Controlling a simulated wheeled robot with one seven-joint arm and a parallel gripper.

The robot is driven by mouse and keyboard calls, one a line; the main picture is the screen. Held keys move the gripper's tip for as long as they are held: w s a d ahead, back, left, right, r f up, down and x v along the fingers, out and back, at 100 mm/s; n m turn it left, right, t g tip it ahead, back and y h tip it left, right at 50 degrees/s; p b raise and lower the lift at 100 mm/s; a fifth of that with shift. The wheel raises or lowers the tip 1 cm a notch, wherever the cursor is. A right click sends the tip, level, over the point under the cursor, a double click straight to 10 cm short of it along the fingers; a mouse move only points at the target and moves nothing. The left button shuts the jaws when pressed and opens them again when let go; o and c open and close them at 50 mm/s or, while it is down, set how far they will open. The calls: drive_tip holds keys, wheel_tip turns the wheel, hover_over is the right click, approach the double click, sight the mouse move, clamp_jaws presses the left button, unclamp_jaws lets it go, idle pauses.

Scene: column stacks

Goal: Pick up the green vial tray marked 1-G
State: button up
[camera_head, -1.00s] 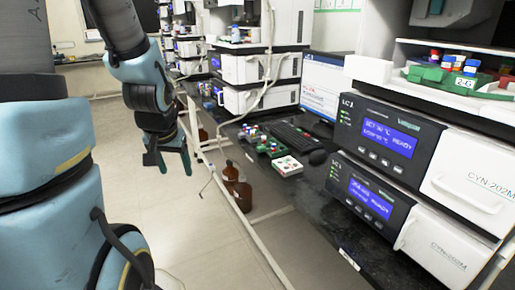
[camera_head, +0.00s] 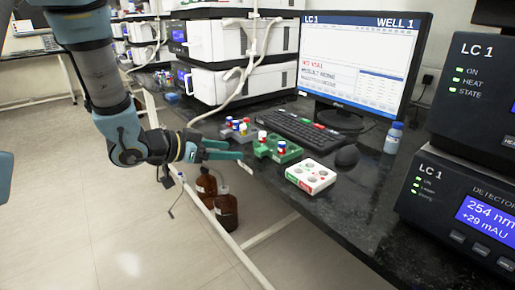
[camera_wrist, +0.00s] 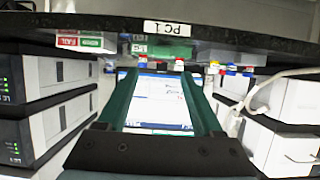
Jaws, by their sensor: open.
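A green vial tray (camera_head: 284,153) with a few red-, white- and blue-capped vials stands near the bench's front edge in the head view. Its marking is too small to read there. In the wrist view the green tray (camera_wrist: 172,51) shows at the top centre, past the fingertips, with a small white label that I cannot read surely. My gripper (camera_head: 243,162) is open and empty, just left of the green tray, at the bench's front edge. In the wrist view my gripper's two green fingers (camera_wrist: 160,74) are spread apart with nothing between them.
A white tray (camera_head: 311,177) with red and green labels stands right of the green tray. A greyish tray (camera_head: 238,129) with vials stands behind-left. Brown bottles (camera_head: 226,212) stand below the bench edge.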

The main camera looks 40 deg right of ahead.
sight(257, 152)
drive_tip(key=x, duration=0.5)
drive_tip(key=shift+d, duration=0.1)
drive_tip(key=shift+f+x, duration=0.2)
drive_tip(key=shift+x, duration=2.45)
drive_tip(key=shift+w, duration=0.2)
clamp_jaws()
